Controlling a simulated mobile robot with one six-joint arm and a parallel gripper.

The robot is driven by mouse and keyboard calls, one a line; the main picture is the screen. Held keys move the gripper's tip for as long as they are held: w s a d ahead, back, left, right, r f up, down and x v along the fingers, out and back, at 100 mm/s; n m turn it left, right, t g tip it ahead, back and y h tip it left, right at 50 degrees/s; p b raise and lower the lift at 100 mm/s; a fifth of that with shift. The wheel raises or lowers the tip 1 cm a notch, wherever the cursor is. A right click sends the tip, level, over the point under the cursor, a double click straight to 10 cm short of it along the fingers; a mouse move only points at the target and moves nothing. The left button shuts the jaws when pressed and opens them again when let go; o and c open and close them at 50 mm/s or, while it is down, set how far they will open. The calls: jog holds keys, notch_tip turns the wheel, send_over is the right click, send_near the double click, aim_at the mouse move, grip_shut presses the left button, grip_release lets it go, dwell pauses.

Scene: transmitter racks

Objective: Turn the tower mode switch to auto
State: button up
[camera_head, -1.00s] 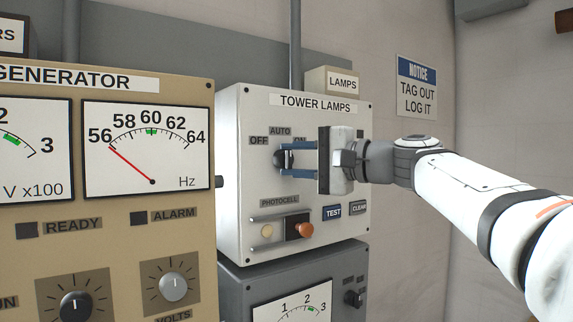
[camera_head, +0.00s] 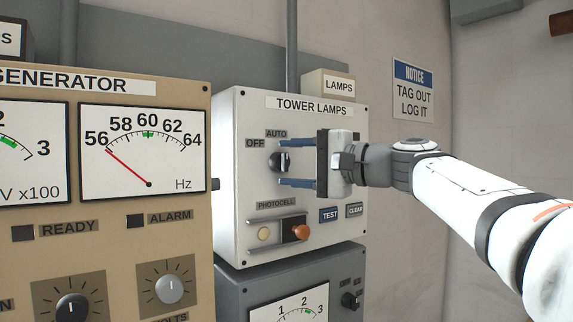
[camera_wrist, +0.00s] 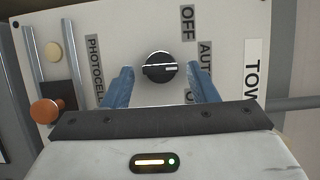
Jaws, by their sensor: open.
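The tower mode switch (camera_head: 281,161) is a black rotary knob with a white pointer line on the white TOWER LAMPS panel (camera_head: 232,205), below the OFF and AUTO labels. A third label is mostly hidden by my gripper. My gripper (camera_head: 282,162) has its two blue fingers spread above and below the knob, with clear gaps to it. In the wrist view the knob (camera_wrist: 160,68) sits between the open fingers (camera_wrist: 160,80); its white line points right, toward the AUTO label (camera_wrist: 205,62).
Below the knob are the photocell slider with an orange knob (camera_head: 301,232), a TEST button (camera_head: 328,215) and a CLEAR button (camera_head: 354,210). The tan GENERATOR panel (camera_head: 190,240) stands close at the left. A grey meter cabinet (camera_head: 235,290) is beneath.

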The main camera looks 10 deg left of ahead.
jog(key=b+v, duration=0.1)
jog(key=v, duration=0.6)
jog(key=shift+d, duration=0.3)
jog(key=s+d+f+h, duration=0.3)
jog(key=d+f+h, duration=0.1)
jog(key=f, duration=0.7)
jog(key=s+d+f+g+h, duration=0.1)
jog(key=s+d+f+h, duration=0.2)
jog(key=f, duration=0.8)
jog(key=s+d+f+h, duration=0.2)
jog(key=d+f+h, duration=0.25)
jog(key=f, duration=0.75)
jog(key=s+d+f+n+g+h, duration=0.1)
jog(key=s+d+f+h, duration=0.1)
jog(key=s+d+f, duration=0.2)
jog(key=s+d+f+n+g+h, duration=0.1)
jog(key=s+d+f+n+h, duration=0.1)
jog(key=s+d+f, duration=0.3)
notch_tip(320, 180, down, 5)
jog(key=shift+s+d+r+n+h, duration=0.2)
jog(key=shift+s+n+h, duration=0.1)
jog(key=shift+s+h, duration=0.55)
